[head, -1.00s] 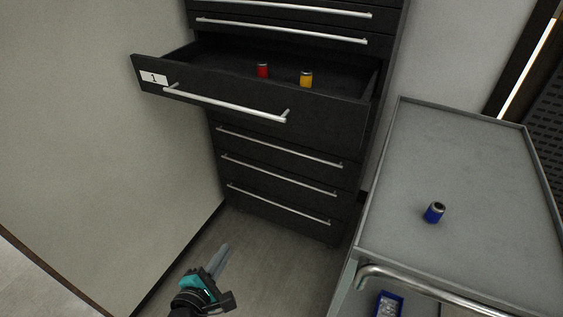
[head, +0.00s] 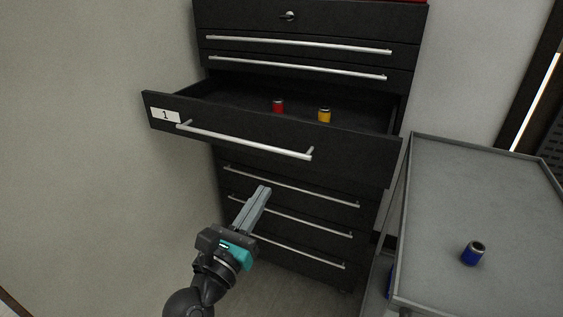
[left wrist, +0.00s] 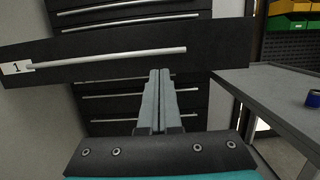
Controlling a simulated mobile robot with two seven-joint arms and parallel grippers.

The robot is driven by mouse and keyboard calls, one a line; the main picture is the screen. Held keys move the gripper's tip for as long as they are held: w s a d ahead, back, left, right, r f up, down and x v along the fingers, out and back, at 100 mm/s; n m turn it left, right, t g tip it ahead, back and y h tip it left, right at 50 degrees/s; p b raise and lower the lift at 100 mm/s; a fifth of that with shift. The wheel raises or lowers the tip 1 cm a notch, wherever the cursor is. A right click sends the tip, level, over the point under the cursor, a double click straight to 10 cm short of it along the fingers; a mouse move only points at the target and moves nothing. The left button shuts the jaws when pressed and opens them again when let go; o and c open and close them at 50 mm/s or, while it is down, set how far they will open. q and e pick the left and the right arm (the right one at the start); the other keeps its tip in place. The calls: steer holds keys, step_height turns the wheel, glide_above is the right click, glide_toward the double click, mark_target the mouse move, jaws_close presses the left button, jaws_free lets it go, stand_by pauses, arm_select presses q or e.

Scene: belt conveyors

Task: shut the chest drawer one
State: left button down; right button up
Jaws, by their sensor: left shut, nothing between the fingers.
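The black chest's drawer one (head: 330,147), marked with a white "1" label (head: 165,115), is pulled out. It has a silver bar handle (head: 245,141) across its front. Inside it stand a red can (head: 278,106) and a yellow can (head: 324,115). In the left wrist view the drawer front (left wrist: 215,45) spans the upper part, with its handle (left wrist: 110,57) ahead. My left gripper (head: 263,190) is shut and empty, below and in front of the drawer front, apart from it. It also shows in the left wrist view (left wrist: 160,75). My right gripper is not in view.
A grey cart (head: 440,200) with a raised rim stands to the right, with a blue can (head: 473,253) on it. Other chest drawers above and below are shut. A pale wall (head: 80,130) is close on the left.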

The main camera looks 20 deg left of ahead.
mark_target(287, 154)
arm_select(q)
steer(key=x, duration=0.7)
steer(key=shift+w, duration=0.25)
steer(key=shift+x, duration=1.05)
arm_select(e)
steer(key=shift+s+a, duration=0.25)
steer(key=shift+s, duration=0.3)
